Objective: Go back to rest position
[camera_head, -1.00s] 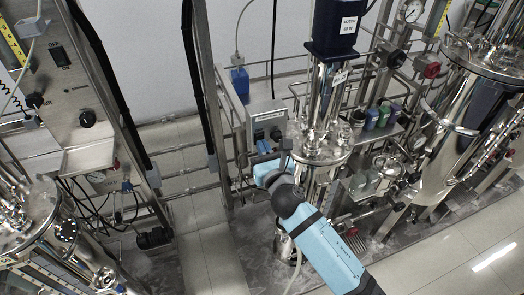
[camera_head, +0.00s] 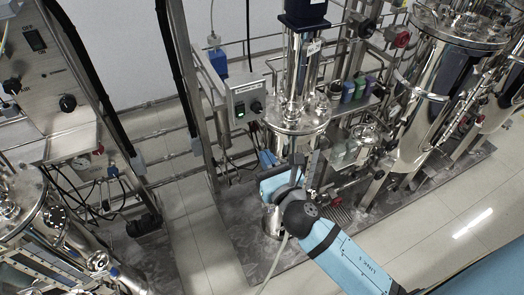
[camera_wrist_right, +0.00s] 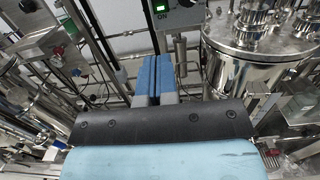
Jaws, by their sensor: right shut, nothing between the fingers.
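My right gripper (camera_head: 267,160) is at the middle of the head view, below a grey control box (camera_head: 248,103) and left of a steel vessel (camera_head: 300,118). In the right wrist view its two blue fingers (camera_wrist_right: 155,76) lie together, shut and empty, pointing towards the scene. The control box also shows at the top of the wrist view (camera_wrist_right: 178,14), with a lit green switch and a black knob. The gripper is apart from the box. My left gripper is in neither view.
A panel with knobs (camera_head: 60,75) stands at the left, above another steel vessel (camera_head: 25,205). A large tank (camera_head: 440,85) stands at the right. Steel rails and posts surround the box. Bare floor (camera_head: 190,225) shows between the skids.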

